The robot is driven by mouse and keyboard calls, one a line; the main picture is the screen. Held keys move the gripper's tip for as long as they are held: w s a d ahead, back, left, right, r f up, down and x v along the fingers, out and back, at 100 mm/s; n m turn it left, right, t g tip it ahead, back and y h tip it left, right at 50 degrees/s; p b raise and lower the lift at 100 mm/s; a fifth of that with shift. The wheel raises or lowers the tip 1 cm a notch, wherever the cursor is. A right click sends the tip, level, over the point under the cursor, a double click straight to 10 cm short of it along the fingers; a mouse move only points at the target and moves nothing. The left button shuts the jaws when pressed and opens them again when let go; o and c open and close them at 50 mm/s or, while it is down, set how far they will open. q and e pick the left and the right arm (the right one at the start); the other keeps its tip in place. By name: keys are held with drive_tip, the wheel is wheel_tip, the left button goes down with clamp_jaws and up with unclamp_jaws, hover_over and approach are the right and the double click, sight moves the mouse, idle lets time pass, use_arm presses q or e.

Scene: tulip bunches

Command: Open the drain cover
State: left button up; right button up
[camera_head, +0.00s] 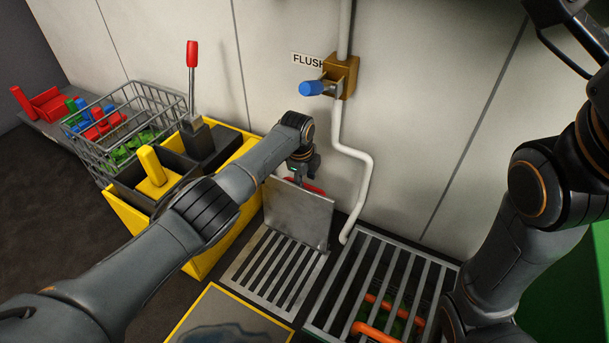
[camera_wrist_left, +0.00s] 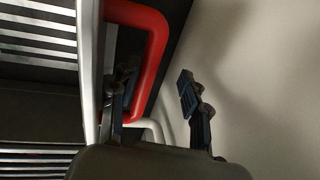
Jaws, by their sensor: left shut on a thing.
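The drain cover (camera_head: 298,212) is a grey metal plate, standing tilted up near the wall behind a floor grating. Its red handle (camera_head: 312,186) shows at the plate's far side, partly hidden. In the left wrist view the red handle (camera_wrist_left: 155,50) is a loop beside the plate's pale edge. My left gripper (camera_head: 303,168) is at the handle behind the plate's top edge. In the left wrist view my left gripper (camera_wrist_left: 157,105) has one finger inside the loop and one outside, shut on the handle.
A slatted grating (camera_head: 272,268) lies in front of the cover. A yellow box (camera_head: 128,212) with levers and a wire basket (camera_head: 93,158) stand left. A white pipe (camera_head: 364,165) runs down the wall.

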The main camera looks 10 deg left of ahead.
use_arm(q)
wheel_tip(320, 180, up, 12)
drive_tip(key=s, duration=0.2)
drive_tip(key=shift+a, duration=0.35)
drive_tip(key=shift+s+f, duration=0.15)
drive_tip(key=shift+f, duration=0.05)
